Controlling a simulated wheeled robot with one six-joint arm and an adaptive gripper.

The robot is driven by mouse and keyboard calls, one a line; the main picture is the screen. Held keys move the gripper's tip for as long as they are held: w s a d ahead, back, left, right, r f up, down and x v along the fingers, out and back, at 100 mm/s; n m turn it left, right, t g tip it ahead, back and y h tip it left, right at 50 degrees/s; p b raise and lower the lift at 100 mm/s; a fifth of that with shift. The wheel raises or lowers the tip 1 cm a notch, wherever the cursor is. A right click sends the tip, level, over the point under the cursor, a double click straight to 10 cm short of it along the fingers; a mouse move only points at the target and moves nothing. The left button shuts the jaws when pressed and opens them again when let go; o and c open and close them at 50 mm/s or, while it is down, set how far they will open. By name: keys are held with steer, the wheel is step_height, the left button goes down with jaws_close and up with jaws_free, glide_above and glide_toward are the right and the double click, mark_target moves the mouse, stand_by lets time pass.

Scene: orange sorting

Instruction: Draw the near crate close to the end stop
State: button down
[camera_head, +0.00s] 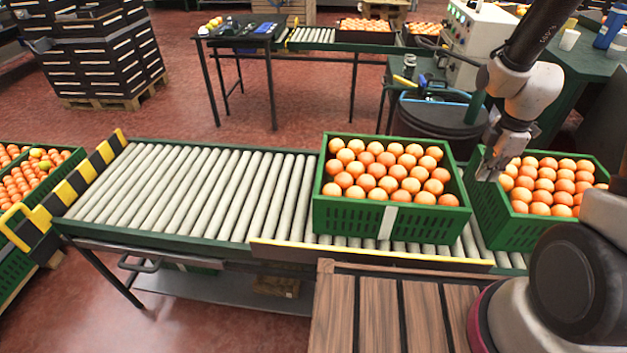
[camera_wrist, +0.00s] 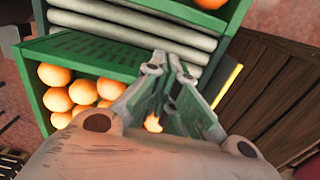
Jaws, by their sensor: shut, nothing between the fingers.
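A green crate full of oranges (camera_head: 335,215) stands on the roller conveyor, right of its middle. The end stop, a black-and-yellow striped bar (camera_head: 85,175), crosses the conveyor's left end. Bare rollers lie between it and this crate. My gripper (camera_head: 487,176) points down at the right side of this crate, by the gap before a second green crate of oranges (camera_head: 508,232). In the wrist view, its fingers (camera_wrist: 172,65) are together and empty, with a green crate wall at left (camera_wrist: 85,52) and rollers beyond. Whether they touch a wall cannot be told.
A yellow-edged rail (camera_head: 370,255) runs along the conveyor's front. A slatted wooden surface (camera_head: 385,310) is in front of it. Another crate of oranges (camera_head: 75,160) stands beyond the end stop at left. A dark round bin (camera_head: 435,125) stands behind the crates.

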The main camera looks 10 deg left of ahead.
mark_target(316, 183)
step_height(316, 183, down, 9)
steer(key=a, duration=4.6)
steer(key=shift+w+d, duration=0.1)
steer(key=shift+d, duration=1.1)
step_height(316, 183, up, 12)
steer(key=shift+f, duration=0.1)
